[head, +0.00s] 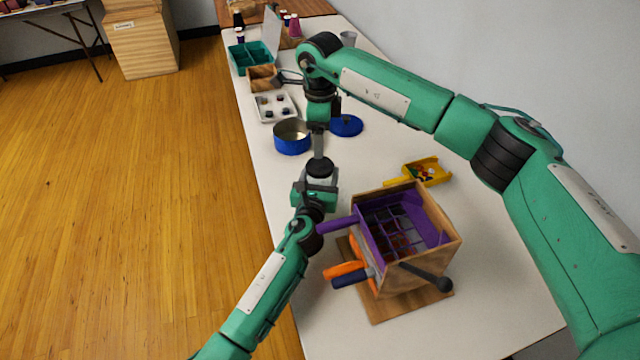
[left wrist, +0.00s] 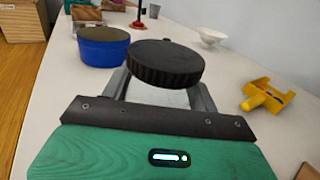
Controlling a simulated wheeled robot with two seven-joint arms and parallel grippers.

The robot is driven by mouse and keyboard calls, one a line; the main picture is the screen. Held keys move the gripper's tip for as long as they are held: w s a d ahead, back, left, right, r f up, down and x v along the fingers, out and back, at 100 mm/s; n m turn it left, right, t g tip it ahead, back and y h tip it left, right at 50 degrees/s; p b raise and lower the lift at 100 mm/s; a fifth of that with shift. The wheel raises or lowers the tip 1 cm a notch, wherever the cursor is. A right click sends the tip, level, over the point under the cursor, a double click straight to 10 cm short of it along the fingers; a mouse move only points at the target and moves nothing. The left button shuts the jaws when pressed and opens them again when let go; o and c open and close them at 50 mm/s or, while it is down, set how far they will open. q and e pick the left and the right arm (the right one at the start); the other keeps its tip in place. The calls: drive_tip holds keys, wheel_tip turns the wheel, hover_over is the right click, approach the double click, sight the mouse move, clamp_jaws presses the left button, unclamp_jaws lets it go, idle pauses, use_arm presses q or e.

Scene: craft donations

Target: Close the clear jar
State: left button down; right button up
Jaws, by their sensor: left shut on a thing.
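The clear jar (left wrist: 160,95) is between the fingers of my left gripper (left wrist: 162,98), which is shut on it. In the head view my left gripper (head: 318,190) holds the jar above the table, left of the wooden box. A black ribbed lid (left wrist: 165,62) sits over the jar's mouth and looks slightly tilted in the left wrist view; it also shows in the head view (head: 320,168). I cannot tell whether it is fastened. My right gripper (head: 318,145) points down just above the lid, seen edge-on, so its opening is unclear. It is outside the left wrist view.
A wooden box with a purple insert (head: 445,225) stands at the near right. A blue pot (head: 292,143), blue lid (head: 346,125) and yellow scoop-like tray (head: 440,178) lie around the arms. A white tray (head: 265,117) and teal organizer (head: 240,66) are farther back.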

sight(320, 165)
drive_tip(key=shift+f, duration=3.95)
drive_tip(key=c, duration=0.8)
drive_tip(key=m, duration=1.1)
drive_tip(key=o, duration=1.2)
